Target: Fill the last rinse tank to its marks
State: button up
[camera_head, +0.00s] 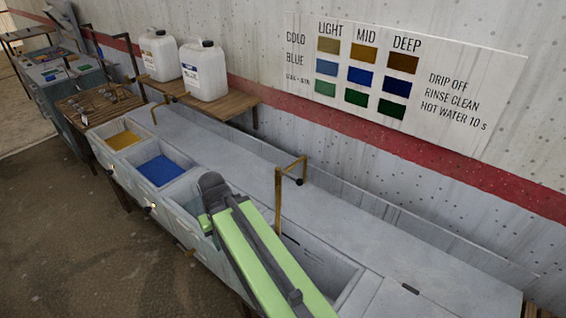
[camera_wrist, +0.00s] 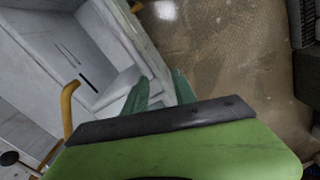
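A grey rinse tank (camera_head: 335,268) lies at the right end of the row in the head view, partly hidden by my green arm. In the wrist view, a grey tank (camera_wrist: 98,78) at the left shows a bare inner wall with short dark marks; I see no clear water surface. A brass spout (camera_wrist: 68,108) rises beside it, with a black knob (camera_wrist: 9,158) at the lower left. A brass spout (camera_head: 278,200) also stands behind the tanks in the head view. My gripper (camera_wrist: 163,75) is open and empty, its teal fingers apart above the tank's edge and floor.
A yellow-filled tank (camera_head: 123,139) and a blue-filled tank (camera_head: 160,170) lie farther left. White jugs (camera_head: 204,70) stand on a wooden shelf (camera_head: 235,103) by the wall. A colour chart (camera_head: 390,75) hangs above. The brown floor (camera_head: 90,240) in front is clear.

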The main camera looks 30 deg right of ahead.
jog(key=shift+w+r, duration=0.1)
jog(key=shift+r, duration=0.05)
notch_tip(320, 180, up, 22)
jog(key=n+y+p, duration=0.2)
jog(key=n+p, duration=0.2)
jog(key=p, duration=1.8)
send_over(292, 178)
jog(key=w+d, duration=0.2)
jog(key=d, duration=0.2)
jog(key=s+a+f+b, duration=0.1)
jog(key=a+f+b, duration=0.2)
jog(key=f+b, duration=1.4)
jog(key=shift+s+f+g+b, duration=0.25)
jog(key=shift+g+b, duration=0.15)
jog(key=shift+b, duration=0.05)
jog(key=shift+a, duration=0.1)
